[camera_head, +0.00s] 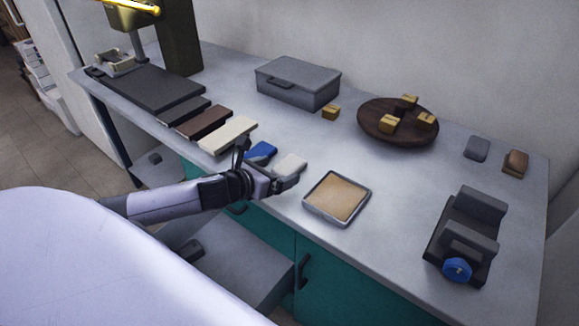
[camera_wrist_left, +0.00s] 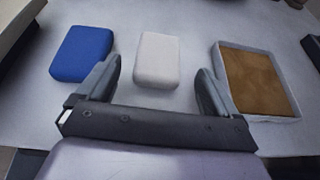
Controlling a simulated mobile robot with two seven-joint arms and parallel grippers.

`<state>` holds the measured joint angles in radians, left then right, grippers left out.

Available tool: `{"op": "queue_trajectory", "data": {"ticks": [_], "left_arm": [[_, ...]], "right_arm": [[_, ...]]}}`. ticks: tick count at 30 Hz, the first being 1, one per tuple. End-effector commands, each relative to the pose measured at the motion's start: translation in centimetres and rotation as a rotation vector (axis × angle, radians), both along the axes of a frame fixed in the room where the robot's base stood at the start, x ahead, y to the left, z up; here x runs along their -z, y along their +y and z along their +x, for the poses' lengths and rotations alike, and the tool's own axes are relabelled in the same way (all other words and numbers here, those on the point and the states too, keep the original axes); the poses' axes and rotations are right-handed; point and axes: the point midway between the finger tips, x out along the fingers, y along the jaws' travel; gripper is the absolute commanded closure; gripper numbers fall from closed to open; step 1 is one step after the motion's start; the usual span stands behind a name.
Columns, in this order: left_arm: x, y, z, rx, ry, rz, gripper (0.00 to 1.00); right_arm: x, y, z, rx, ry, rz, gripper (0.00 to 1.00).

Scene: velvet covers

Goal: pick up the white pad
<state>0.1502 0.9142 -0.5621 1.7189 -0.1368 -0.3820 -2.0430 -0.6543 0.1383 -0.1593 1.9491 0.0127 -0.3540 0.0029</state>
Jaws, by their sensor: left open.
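The white pad (camera_head: 290,164) lies flat on the grey worktop near its front edge, between a blue pad and a square tray. In the left wrist view the white pad (camera_wrist_left: 158,60) lies just beyond and between my open fingertips. My left gripper (camera_head: 270,172) is open and empty, close to the pad on its near side. In the left wrist view the gripper (camera_wrist_left: 157,85) has one finger on each side of the pad's line, apart from it. My right gripper is not in view.
The blue pad (camera_wrist_left: 82,54) lies left of the white pad. The tan-filled tray (camera_head: 338,198) stands right of it, close to my right-hand finger. A cream block (camera_head: 228,135), a grey box (camera_head: 298,83), a round wooden board (camera_head: 398,122) and a dark vise (camera_head: 466,238) also occupy the worktop.

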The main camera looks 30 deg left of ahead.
Motion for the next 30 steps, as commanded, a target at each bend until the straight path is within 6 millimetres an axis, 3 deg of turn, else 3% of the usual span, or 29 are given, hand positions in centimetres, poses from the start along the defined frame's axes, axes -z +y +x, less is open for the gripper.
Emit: {"op": "queue_trajectory", "data": {"ticks": [7,17,18,23,30], "left_arm": [[1.0,-0.1,2.5,-0.001,-0.001,-0.001,0.06],[1.3,-0.2,3.0,0.001,0.0,0.0,0.06],[1.3,-0.2,3.0,0.001,0.0,0.0,0.1],[1.3,-0.2,3.0,0.0,0.0,0.0,0.61],[1.3,-0.2,3.0,0.0,0.0,0.0,0.62]], "right_arm": [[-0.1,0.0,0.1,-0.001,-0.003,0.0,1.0],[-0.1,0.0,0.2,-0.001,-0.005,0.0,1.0],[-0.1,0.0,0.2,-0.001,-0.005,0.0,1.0],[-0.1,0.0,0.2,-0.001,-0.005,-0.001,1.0],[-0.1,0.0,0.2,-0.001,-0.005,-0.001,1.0]]}}
